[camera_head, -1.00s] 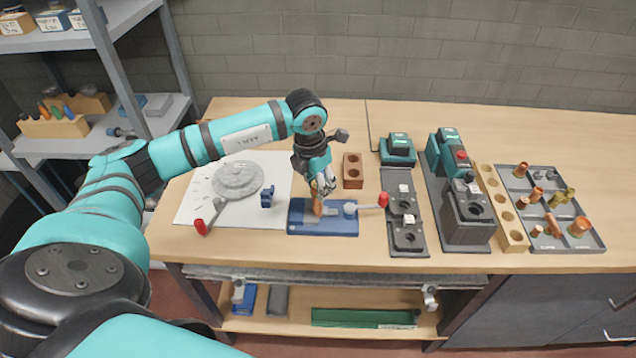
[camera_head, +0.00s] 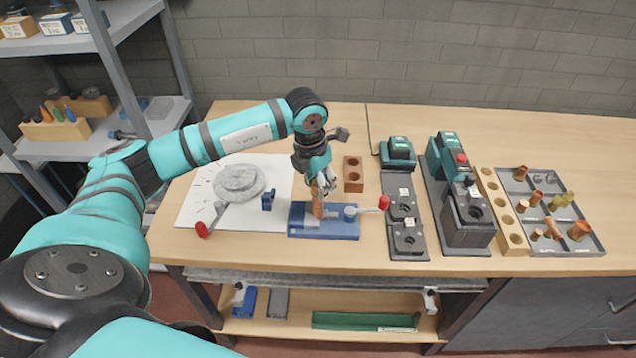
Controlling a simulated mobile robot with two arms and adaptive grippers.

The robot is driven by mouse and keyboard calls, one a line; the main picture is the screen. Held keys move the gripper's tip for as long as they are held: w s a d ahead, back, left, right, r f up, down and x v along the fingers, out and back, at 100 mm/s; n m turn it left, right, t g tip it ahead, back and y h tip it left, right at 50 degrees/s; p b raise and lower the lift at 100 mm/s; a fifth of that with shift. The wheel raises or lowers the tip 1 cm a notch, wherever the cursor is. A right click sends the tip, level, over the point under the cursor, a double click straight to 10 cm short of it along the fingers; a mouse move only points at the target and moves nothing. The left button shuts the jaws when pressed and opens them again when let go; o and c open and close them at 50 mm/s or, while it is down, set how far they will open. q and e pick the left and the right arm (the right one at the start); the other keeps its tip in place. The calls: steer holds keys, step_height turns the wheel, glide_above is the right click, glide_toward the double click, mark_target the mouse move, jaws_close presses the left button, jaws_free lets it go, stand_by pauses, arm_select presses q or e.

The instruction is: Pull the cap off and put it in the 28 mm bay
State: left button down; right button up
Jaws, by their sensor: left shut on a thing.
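A blue clamp fixture (camera_head: 335,229) with a red-knobbed lever lies on the bench and holds an upright copper tube (camera_head: 318,207). My left gripper (camera_head: 324,189) is pointed down over the tube and shut at its upper end. The cap is not clear to see; the fingers hide the tube's top. A grey tray (camera_head: 553,243) with several bays stands at the right of the bench, with copper and brass fittings in it. The bay labels are too small to read, so I cannot tell which is the 28 mm bay. My right gripper is not in view.
A brown block with two holes (camera_head: 353,163) stands just behind the fixture. Dark machines (camera_head: 468,215) and a wooden hole rack (camera_head: 513,237) stand between fixture and tray. A grey disc (camera_head: 240,182) lies on a white sheet at left.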

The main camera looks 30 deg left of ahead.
arm_select(q)
steer(key=shift+r, duration=0.1)
stand_by(0.6)
steer(key=shift+r+p, duration=1.2)
steer(key=shift+r, duration=0.95)
steer(key=shift+d, duration=0.1)
